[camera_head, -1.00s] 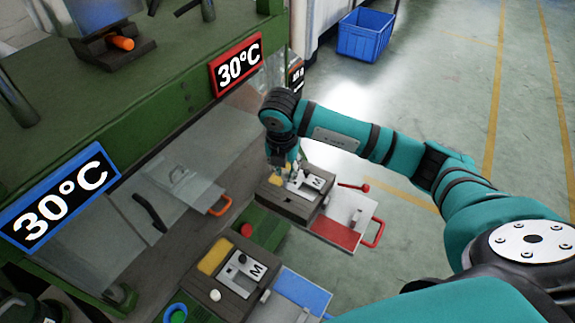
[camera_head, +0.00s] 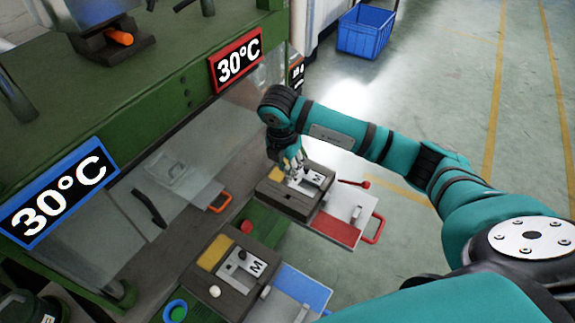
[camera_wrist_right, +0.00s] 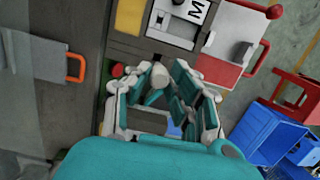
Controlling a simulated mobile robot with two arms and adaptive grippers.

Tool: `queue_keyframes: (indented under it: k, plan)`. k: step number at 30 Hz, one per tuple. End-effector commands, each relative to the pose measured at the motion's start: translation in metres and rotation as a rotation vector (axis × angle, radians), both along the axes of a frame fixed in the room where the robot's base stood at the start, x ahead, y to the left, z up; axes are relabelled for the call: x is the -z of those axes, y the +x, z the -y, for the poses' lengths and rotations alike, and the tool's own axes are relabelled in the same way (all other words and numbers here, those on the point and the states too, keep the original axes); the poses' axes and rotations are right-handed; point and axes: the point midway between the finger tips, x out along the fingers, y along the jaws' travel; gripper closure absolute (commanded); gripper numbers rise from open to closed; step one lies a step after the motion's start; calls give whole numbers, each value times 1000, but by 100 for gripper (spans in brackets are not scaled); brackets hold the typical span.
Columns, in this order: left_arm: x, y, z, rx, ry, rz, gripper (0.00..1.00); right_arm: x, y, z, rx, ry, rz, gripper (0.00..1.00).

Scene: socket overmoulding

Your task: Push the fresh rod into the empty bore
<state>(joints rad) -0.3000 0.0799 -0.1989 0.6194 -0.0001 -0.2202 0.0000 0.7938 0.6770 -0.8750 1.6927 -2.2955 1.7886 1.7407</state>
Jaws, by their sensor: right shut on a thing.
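My right gripper (camera_head: 295,170) is low over the far mould block (camera_head: 287,204), close to its white M plate (camera_head: 316,179). In the right wrist view the gripper (camera_wrist_right: 168,84) is shut on a short light grey rod (camera_wrist_right: 157,78), whose rounded end shows between the fingers. The M plate also shows in the wrist view (camera_wrist_right: 172,28), with a dark round spot (camera_wrist_right: 178,3) at the top edge that may be a bore. The fingers hide the rod in the head view, and I cannot tell whether it touches the block. My left gripper is not in view.
A near mould block (camera_head: 207,265) has its own M plate and a blue tray (camera_head: 303,287). A red tray (camera_head: 334,230) with a red handle adjoins the far block. The green press with 30°C signs (camera_head: 238,62) stands left. Floor is open at right.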

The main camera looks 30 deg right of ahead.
Motion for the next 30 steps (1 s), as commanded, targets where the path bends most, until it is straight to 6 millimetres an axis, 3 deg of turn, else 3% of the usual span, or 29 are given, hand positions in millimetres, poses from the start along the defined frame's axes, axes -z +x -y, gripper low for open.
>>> queue_keyframes:
  k: [30]
  plan:
    - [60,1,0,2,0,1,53,74,0,0,-1,1,-1,100]
